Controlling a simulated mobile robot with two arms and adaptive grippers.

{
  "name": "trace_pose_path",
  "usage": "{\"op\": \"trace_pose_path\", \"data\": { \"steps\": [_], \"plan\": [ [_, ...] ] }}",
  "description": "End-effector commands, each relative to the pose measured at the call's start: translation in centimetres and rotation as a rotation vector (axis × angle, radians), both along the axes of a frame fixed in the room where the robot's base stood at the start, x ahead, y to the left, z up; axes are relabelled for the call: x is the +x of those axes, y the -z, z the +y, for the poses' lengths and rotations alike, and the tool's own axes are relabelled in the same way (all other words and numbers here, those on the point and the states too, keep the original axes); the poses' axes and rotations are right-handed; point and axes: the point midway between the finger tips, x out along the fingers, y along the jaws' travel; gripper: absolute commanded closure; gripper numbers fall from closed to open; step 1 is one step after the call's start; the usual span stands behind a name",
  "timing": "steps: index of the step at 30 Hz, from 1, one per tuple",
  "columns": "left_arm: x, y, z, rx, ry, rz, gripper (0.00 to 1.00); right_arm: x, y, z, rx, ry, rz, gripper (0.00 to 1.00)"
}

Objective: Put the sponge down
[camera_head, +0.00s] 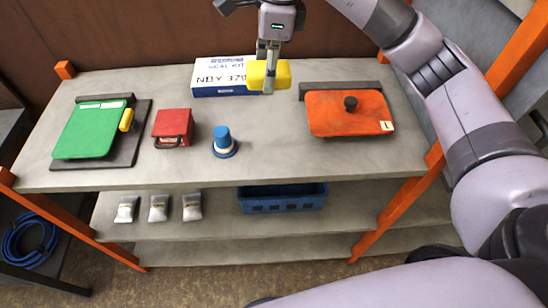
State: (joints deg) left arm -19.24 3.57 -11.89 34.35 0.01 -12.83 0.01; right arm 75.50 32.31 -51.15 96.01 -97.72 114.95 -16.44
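The yellow sponge (257,74) is held in a gripper (269,85) at the top middle of the head view, above the back part of the grey table. The arm of this gripper comes in from the right, so it is my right gripper. Its fingers are shut on the sponge. The sponge hangs in front of the white and blue box and covers part of its label. My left gripper is not in view.
The grey table (270,155) holds a green panel (90,130) with a yellow handle, a red box (173,125), a blue knob (222,138), a white box (222,75) and an orange panel (348,115). Below are silver packets (158,208) and a blue crate (283,203).

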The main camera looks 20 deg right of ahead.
Motion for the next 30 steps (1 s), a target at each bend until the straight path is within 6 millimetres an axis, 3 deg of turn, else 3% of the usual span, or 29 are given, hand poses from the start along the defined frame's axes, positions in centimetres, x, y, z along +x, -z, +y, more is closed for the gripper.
{"op": "trace_pose_path", "data": {
  "steps": [6,9,14,18,23,30],
  "plan": [
    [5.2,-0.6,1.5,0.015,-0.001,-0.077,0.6,-0.2,3.7,0.3,-0.001,0.004,0.009,0.95],
    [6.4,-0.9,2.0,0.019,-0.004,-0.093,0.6,-0.3,6.0,0.3,0.0,0.004,0.009,0.95],
    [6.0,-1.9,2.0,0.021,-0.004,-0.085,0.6,-0.2,9.9,0.2,-0.001,0.005,0.009,0.95],
    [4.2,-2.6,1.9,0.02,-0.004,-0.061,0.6,-0.1,13.1,0.2,-0.001,0.005,0.006,0.95],
    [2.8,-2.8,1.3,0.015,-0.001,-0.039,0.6,0.0,15.1,0.2,-0.001,0.005,0.003,0.95],
    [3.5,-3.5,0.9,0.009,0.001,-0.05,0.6,-0.1,17.3,0.2,-0.002,0.005,0.005,0.95]
  ]
}}
